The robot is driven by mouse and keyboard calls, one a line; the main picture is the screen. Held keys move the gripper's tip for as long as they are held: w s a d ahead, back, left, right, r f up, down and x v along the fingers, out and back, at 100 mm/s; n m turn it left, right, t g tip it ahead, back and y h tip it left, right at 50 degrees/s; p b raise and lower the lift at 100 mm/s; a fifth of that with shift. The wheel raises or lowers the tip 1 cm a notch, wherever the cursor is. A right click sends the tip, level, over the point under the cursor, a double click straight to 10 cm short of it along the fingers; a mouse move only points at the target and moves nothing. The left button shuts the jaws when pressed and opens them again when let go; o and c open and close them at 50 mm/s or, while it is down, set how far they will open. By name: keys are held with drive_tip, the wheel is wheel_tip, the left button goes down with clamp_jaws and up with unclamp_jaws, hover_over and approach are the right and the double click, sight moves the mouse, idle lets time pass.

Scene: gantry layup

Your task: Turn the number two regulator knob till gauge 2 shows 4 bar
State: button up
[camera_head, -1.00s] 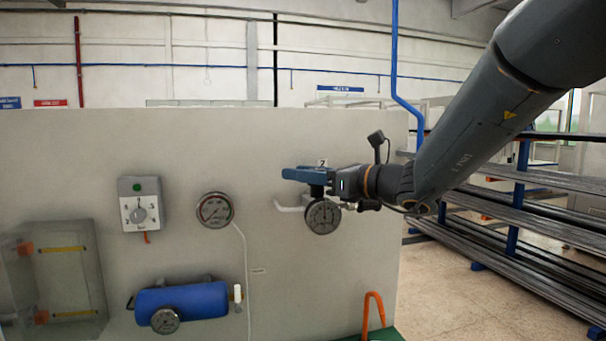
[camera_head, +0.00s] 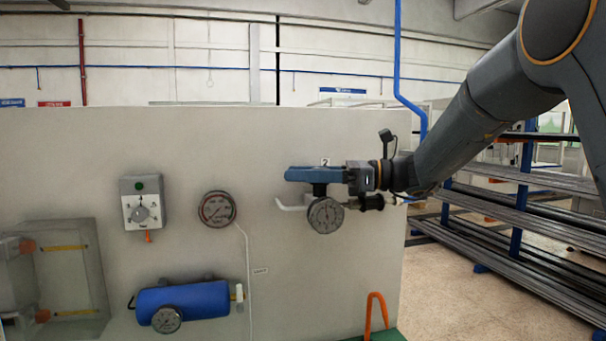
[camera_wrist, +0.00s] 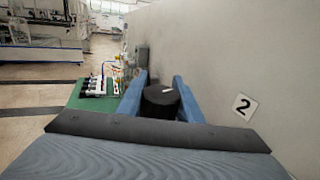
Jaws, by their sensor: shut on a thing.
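The number two regulator knob (camera_wrist: 161,100) is a black round knob with a white mark on top, seen in the wrist view between my fingers. In the head view its dark lower part (camera_head: 320,189) shows under my gripper (camera_head: 304,174). My gripper, with blue fingers, also shows in the wrist view (camera_wrist: 162,98) and is shut on the knob. Gauge 2 (camera_head: 326,215) is the round dial just below the knob; its needle is too small to read. The "2" label (camera_wrist: 244,107) is on the panel beside the knob, and also above my gripper in the head view (camera_head: 325,162).
The grey panel (camera_head: 150,130) carries another gauge (camera_head: 217,209), a switch box (camera_head: 143,203) and a blue tank (camera_head: 183,301) to the left. A white pipe (camera_head: 291,205) runs beside gauge 2. An orange hook (camera_head: 376,312) stands below right. Racks of bars (camera_head: 520,215) stand right.

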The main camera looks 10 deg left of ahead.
drive_tip(key=shift+s+n+g, duration=0.1)
drive_tip(key=shift+n+g, duration=0.3)
drive_tip(key=shift+g, duration=0.2)
drive_tip(key=o, duration=0.8)
drive_tip(key=shift+c, duration=0.2)
drive_tip(key=w+d+b, duration=0.1)
drive_tip(key=d+b, duration=0.1)
drive_tip(key=d, duration=0.5)
drive_tip(key=shift+w+d+b, duration=0.15)
drive_tip(key=shift+d+b, duration=0.2)
drive_tip(key=shift+d, duration=0.05)
drive_tip(key=shift+d, duration=0.1)
